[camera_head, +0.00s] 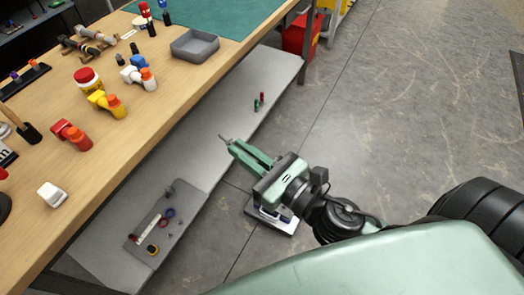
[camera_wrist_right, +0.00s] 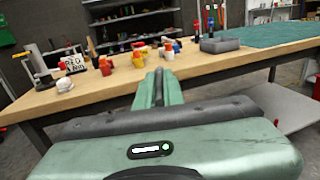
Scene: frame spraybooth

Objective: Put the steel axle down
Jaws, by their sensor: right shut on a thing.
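My right gripper (camera_head: 236,147) is shut on the steel axle (camera_head: 225,138), a thin grey rod whose short end sticks out past the fingertips. The gripper is beside the workbench (camera_head: 190,85), over the grey lower shelf (camera_head: 205,158) in the head view. In the right wrist view the gripper's green fingers (camera_wrist_right: 158,90) point at the bench's front edge, with the axle (camera_wrist_right: 159,73) small between their tips. The rest of the axle is hidden by the fingers. My left gripper is in neither view.
A grey tray (camera_head: 194,45) stands on the bench near a green mat (camera_head: 225,15). Coloured pipe-like parts (camera_head: 105,103), a red one (camera_head: 70,135) and a white block (camera_head: 51,194) stand on the wood. Bare wood lies between the tray and the front edge. Small tools lie on a lower-shelf mat (camera_head: 185,195).

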